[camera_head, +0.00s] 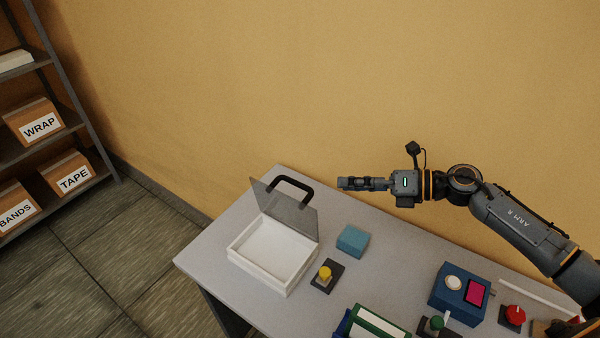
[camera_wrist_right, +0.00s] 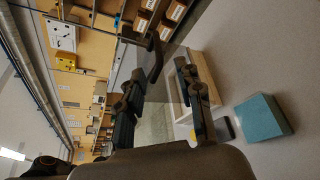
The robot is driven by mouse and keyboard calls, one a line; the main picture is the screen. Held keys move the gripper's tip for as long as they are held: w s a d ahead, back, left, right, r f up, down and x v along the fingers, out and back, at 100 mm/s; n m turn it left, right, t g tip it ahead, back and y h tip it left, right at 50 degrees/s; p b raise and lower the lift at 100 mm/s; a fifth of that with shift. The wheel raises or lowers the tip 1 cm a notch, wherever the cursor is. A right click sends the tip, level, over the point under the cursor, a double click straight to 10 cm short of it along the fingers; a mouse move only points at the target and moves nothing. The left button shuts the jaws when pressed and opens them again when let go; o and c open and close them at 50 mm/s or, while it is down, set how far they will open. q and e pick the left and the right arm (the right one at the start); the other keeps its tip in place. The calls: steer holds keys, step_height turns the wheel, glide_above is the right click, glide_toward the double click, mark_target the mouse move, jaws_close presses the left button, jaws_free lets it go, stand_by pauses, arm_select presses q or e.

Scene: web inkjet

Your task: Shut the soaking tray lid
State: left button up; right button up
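The white soaking tray (camera_head: 262,260) sits on the grey table near its left end. Its grey see-through lid (camera_head: 287,213) stands raised from the tray's back edge, with a dark handle (camera_head: 292,184) on its upper edge. My right gripper (camera_head: 342,184) is right of the lid and handle, apart from them, pointing left. In the right wrist view its two fingers (camera_wrist_right: 158,85) are spread with nothing held. The handle (camera_wrist_right: 156,62) shows ahead between them, and part of the tray (camera_wrist_right: 205,70) shows past one finger. My left gripper is not in view.
A teal block (camera_head: 353,241) and a yellow knob (camera_head: 325,273) on a dark base stand right of the tray. A blue box (camera_head: 458,292), a green-framed tray (camera_head: 378,322) and a red knob (camera_head: 515,312) are farther right. The yellow wall (camera_head: 300,90) rises behind the table.

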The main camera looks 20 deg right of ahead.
steer(key=p, duration=0.2)
glide_toward(297, 184)
steer(key=w+a, duration=0.1)
steer(key=w, duration=0.1)
steer(key=x, duration=0.2)
steer(key=p+x, duration=0.1)
steer(key=x, duration=0.4)
steer(key=shift+s+a+f+p, duration=0.1)
steer(key=shift+a+f+p, duration=0.2)
steer(key=shift+f, duration=0.1)
steer(key=shift+w+a+f, duration=0.2)
steer(key=shift+w+a, duration=0.05)
steer(key=shift+a, duration=0.05)
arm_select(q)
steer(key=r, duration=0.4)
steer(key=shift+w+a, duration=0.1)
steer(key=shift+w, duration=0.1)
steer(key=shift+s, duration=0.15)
arm_select(e)
jaws_close()
